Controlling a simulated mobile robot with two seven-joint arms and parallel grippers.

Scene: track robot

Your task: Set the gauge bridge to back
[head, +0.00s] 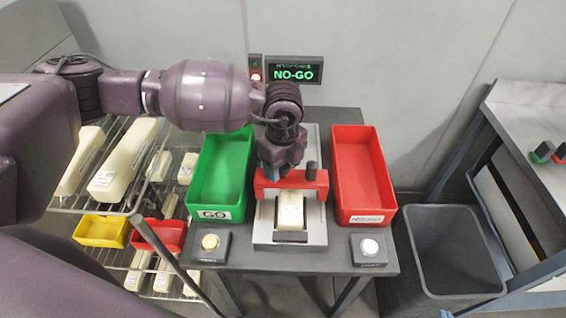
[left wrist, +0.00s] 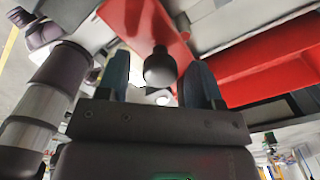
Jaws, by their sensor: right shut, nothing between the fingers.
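The gauge bridge (head: 292,180) is a red crossbar with a black upright knob (head: 311,170) at its right end. It spans a grey gauge bed (head: 314,232) over a cream block (head: 290,211). My left gripper (head: 272,170) points down at the bridge's left part, left of the knob. In the left wrist view its two fingers (left wrist: 158,84) stand apart, with the black knob (left wrist: 160,68) showing in line with the gap. I cannot tell whether they touch the bridge (left wrist: 148,25). My right gripper is not in view.
A green GO bin (head: 240,160) and a red NO-GO bin (head: 361,150) flank the gauge. A display (head: 294,72) behind reads NO-GO. Two button boxes (head: 210,258) (head: 369,262) stand in front. A grey bin (head: 455,225) is right; a rack with blocks (head: 75,205) is left.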

